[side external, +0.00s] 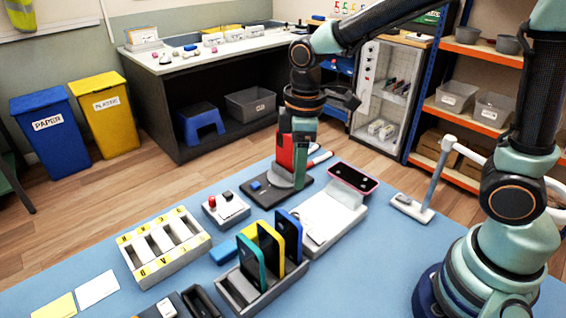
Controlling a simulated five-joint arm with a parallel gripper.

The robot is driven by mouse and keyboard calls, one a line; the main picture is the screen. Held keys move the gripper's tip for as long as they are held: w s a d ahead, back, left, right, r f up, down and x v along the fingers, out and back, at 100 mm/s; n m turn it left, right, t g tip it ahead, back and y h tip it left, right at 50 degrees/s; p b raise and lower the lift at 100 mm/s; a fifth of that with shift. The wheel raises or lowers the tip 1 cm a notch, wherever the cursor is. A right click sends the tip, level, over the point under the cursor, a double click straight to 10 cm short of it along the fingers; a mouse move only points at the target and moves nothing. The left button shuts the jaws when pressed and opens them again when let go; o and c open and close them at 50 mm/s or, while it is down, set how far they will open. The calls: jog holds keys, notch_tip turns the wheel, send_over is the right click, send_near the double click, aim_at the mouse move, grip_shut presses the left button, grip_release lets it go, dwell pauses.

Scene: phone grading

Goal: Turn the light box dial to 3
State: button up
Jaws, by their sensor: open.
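I cannot pick out the light box or the numbers of its dial for sure. A small white box (226,209) on the blue mat carries a red knob or button and a dark part; no marks on it are readable. My gripper (302,150) points down over a dark base plate, right beside or in front of a red upright part (286,152). Its fingertips are partly hidden, and I cannot tell if it touches anything. It looks empty. It is behind and to the right of the small white box.
A pink-edged phone (353,177) lies on a white stand. Blue, yellow and teal phones stand in a grey rack (238,292). A white sorting tray (165,246) with yellow labels is at left. Bare blue mat (80,258) shows at far left and front right.

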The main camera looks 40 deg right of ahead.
aim_at(295, 216)
jog(key=f, duration=1.2)
jog(key=shift+w+f, duration=0.3)
jog(key=shift+w, duration=0.05)
grip_shut()
